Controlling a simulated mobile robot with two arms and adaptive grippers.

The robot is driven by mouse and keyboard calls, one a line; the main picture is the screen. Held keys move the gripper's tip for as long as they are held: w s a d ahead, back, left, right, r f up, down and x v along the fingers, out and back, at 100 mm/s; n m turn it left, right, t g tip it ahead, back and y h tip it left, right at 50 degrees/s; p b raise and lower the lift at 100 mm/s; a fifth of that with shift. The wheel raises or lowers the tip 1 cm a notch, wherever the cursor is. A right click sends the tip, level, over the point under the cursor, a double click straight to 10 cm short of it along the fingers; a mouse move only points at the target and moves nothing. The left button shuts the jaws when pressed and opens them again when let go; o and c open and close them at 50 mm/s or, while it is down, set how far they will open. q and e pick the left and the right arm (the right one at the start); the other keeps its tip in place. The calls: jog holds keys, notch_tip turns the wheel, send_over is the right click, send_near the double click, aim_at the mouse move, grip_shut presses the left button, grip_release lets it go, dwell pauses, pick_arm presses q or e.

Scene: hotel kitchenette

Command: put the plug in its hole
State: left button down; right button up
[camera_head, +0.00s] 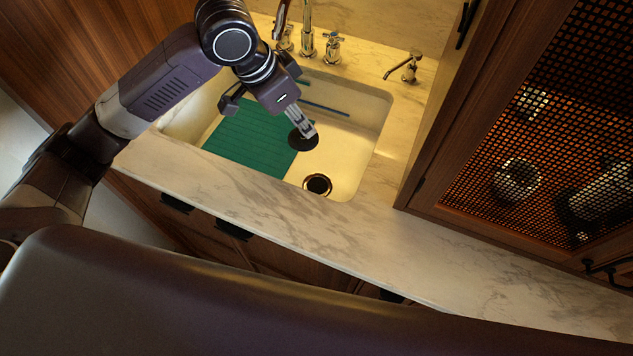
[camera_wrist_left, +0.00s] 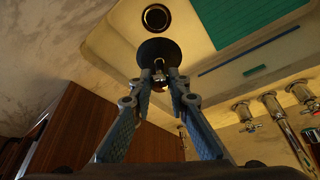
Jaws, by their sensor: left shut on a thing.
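The plug is a round black disc (camera_head: 303,140) with a small metal loop on top. It also shows in the left wrist view (camera_wrist_left: 150,48), where the metal loop sits between my fingertips. My left gripper (camera_head: 304,127) is shut on the plug and holds it over the sink. The hole is a dark round drain with a metal rim (camera_head: 317,185) in the sink floor. In the head view the plug appears above the drain in the picture, apart from it. The drain also shows in the left wrist view (camera_wrist_left: 156,17), beyond the plug. My right gripper is in neither view.
The pale sink (camera_head: 361,125) is set in a marble counter (camera_head: 369,232). A green ribbed mat (camera_head: 250,137) covers its left part. A mesh-front cabinet (camera_head: 417,180) rises on the right.

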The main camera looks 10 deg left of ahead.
pick_arm(q)
jog(key=shift+w+d+f+m+g+h, duration=0.15)
jog(key=shift+w+d+f+m+g, duration=0.1)
jog(key=shift+w+d+m, duration=0.25)
jog(key=shift+w+d+f+m+g+h, duration=0.15)
jog(key=shift+w+d+f+m, duration=0.1)
jog(key=shift+d+m, duration=0.35)
jog(key=shift+m, duration=0.8)
jog(key=f+p, duration=0.1)
jog(key=f, duration=0.6)
jog(key=f+p, duration=0.1)
jog(key=f, duration=0.5)
jog(key=f+p, duration=0.1)
jog(key=f, duration=0.6)
jog(key=shift+w+d+f, duration=0.2)
jog(key=shift+d+f, duration=0.1)
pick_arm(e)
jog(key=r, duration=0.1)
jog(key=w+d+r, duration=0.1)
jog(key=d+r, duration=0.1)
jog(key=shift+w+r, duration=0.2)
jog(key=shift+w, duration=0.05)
pick_arm(q)
jog(key=c, duration=2.3)
grip_release()
jog(key=shift+f, duration=0.1)
jog(key=o, duration=0.5)
jog(key=shift+c, duration=0.2)
